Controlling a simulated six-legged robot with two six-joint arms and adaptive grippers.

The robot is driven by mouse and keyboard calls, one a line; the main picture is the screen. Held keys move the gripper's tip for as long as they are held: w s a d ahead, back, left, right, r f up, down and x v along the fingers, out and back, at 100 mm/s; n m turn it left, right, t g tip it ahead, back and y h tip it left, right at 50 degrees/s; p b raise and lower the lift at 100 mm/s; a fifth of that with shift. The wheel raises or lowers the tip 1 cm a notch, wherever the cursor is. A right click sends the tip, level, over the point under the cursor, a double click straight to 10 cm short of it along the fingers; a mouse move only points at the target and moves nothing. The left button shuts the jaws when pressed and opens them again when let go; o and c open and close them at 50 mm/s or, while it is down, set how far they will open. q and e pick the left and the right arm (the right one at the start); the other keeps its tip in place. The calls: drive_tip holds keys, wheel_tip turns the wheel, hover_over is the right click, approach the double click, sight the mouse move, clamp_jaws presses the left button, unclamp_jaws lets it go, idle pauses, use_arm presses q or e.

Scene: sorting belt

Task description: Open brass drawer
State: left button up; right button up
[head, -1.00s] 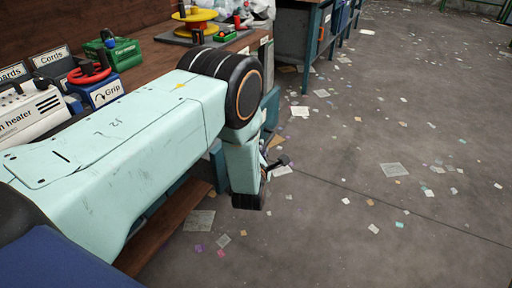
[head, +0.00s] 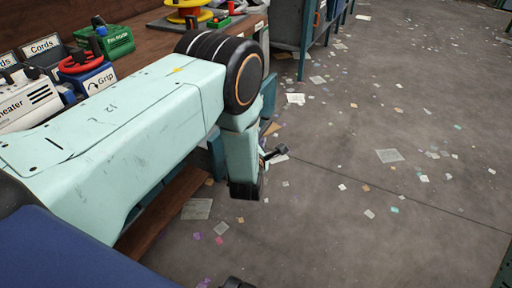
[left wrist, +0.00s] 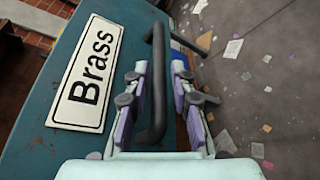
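In the left wrist view a teal drawer front carries a white label reading "Brass" (left wrist: 88,78). A dark bar handle (left wrist: 157,100) stands out from this brass drawer (left wrist: 45,150). My left gripper (left wrist: 160,78) is open, with one finger on each side of the handle and gaps visible between fingers and bar. In the head view my left gripper (head: 272,154) is partly hidden behind my pale green arm, and the drawer front is mostly hidden too. I cannot see how far the drawer stands out. My right gripper is not recognisable in any view.
A wooden bench (head: 135,62) at the left holds a green case (head: 116,40), a blue "Grip" box (head: 98,79), and a yellow spool (head: 188,14). Paper scraps litter the grey floor (head: 400,110), which is otherwise open on the right. A dark piece at the bottom edge is unclear.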

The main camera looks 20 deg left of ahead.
use_arm(q)
drive_tip(key=v, duration=1.1)
drive_tip(key=shift+s, duration=0.1)
